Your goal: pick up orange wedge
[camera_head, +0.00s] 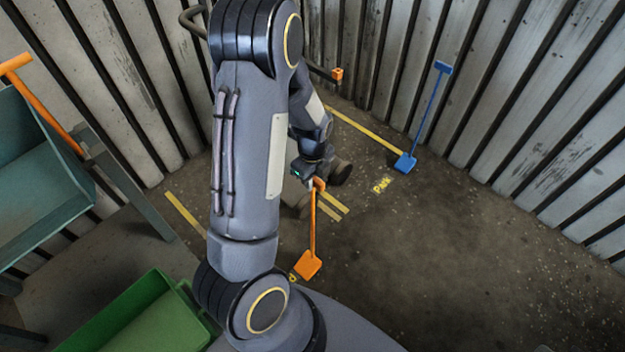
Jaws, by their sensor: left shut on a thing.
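The orange wedge (308,265) is a small flat-sided block at the lower end of a long thin orange handle that stands nearly upright. My left gripper (317,182) is shut on the top of this handle, right of my large grey arm. The wedge's block is low, near the floor, just right of my arm's lower joint; I cannot tell whether it touches the floor. The fingertips are small and partly hidden by the wrist. My right gripper is not in view.
A blue wedge with a long handle (409,162) stands by the right corrugated wall. Yellow floor lines and lettering (382,185) lie near it. A green bin (150,315) and a teal tray stand (45,195) are at left. The floor at right is clear.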

